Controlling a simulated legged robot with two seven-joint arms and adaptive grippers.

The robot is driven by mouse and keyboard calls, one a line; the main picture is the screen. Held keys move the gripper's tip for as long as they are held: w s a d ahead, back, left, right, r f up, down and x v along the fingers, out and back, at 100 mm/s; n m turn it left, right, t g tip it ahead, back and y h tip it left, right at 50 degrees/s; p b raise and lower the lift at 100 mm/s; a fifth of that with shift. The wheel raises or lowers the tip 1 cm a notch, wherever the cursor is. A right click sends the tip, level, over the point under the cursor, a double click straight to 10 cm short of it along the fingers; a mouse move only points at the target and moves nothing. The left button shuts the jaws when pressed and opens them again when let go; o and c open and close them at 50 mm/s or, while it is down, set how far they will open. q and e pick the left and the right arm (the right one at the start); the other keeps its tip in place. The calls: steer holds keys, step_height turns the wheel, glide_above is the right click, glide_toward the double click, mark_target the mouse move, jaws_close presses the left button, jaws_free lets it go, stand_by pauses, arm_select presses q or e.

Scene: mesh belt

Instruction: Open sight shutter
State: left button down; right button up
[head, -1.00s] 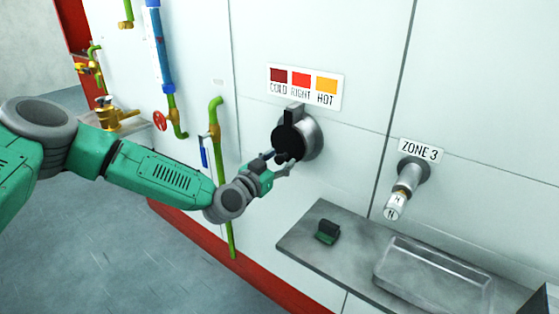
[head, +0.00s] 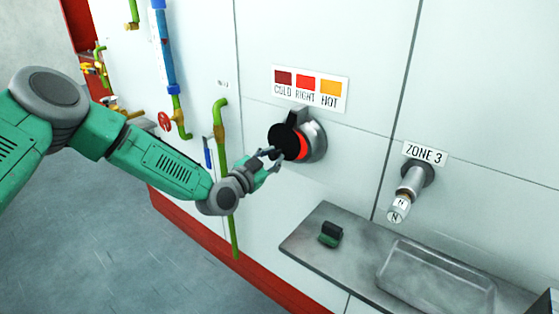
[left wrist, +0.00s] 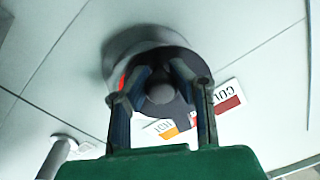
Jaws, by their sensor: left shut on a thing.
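The black sight shutter (head: 287,142) is a round cover swung partly to the left of the round grey sight port (head: 318,143) on the wall. A glowing red-orange crescent (head: 303,147) shows beside it. My left gripper (head: 272,157) is at the shutter's front from the lower left. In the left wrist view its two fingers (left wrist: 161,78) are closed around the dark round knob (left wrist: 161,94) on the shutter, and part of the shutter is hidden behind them. My right gripper is not in view.
A colour card (head: 308,88) reading COLD, RIGHT, HOT is above the port. The ZONE 3 spout (head: 408,190) and a grey shelf (head: 310,245) with a small green-and-black object (head: 331,234) are at lower right. Green and blue pipes (head: 219,130) stand left.

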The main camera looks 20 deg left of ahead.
arm_select(q)
steer(key=w+a+r+m+b, duration=0.1)
steer(key=a+r+m+b, duration=0.1)
steer(key=r+m, duration=0.5)
steer(key=w+a+r+m+h+b, duration=0.1)
steer(key=a+r+m+b, duration=0.2)
steer(key=r+m, duration=0.4)
steer(key=shift+w+a+r+m, duration=0.2)
steer(key=shift+a+m, duration=0.7)
steer(key=shift+m, duration=1.8)
steer(key=c, duration=1.3)
jaws_free()
steer(key=shift+d, duration=0.1)
